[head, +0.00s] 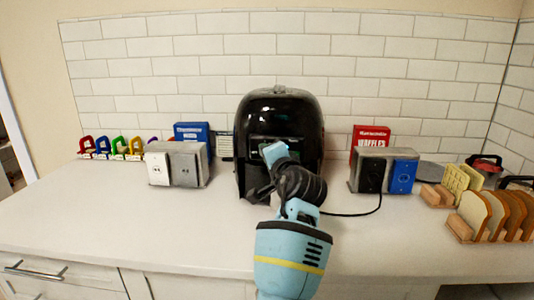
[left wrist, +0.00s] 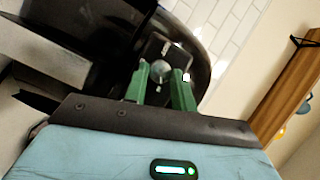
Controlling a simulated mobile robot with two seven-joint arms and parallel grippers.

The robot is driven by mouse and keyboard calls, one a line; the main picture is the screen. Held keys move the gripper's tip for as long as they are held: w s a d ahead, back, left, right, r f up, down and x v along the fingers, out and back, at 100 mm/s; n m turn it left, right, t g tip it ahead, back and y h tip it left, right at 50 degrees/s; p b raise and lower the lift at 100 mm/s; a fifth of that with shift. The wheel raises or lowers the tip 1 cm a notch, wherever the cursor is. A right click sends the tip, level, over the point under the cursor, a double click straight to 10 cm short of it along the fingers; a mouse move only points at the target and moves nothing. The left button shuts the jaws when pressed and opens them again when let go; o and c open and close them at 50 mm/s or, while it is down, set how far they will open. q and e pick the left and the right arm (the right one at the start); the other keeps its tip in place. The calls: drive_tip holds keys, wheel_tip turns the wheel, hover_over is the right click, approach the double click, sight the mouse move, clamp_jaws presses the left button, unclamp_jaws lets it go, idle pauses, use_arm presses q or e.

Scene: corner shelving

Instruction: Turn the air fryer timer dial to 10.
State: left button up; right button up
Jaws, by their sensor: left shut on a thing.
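The black air fryer (head: 282,108) stands at the middle of the counter against the tiled wall. My left arm reaches up to its front, and the hand hides the dial and the lower front in the head view. In the left wrist view, the green fingers of my left gripper (left wrist: 161,76) are shut on the round grey timer dial (left wrist: 160,69), one finger on each side. The fryer's dark body (left wrist: 190,20) curves behind. The dial's numbers and setting cannot be read. My right gripper is in neither view.
Grey outlet boxes stand left (head: 190,164) and right (head: 370,171) of the fryer. A blue box (head: 191,131) and a red waffle box (head: 371,136) stand behind them. Bread slices in a rack (head: 490,215) are at the right. The front left counter (head: 110,220) is clear.

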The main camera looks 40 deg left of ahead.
use_arm(q)
drive_tip(key=shift+r, duration=0.15)
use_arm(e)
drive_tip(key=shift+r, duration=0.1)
use_arm(q)
drive_tip(key=o, duration=1)
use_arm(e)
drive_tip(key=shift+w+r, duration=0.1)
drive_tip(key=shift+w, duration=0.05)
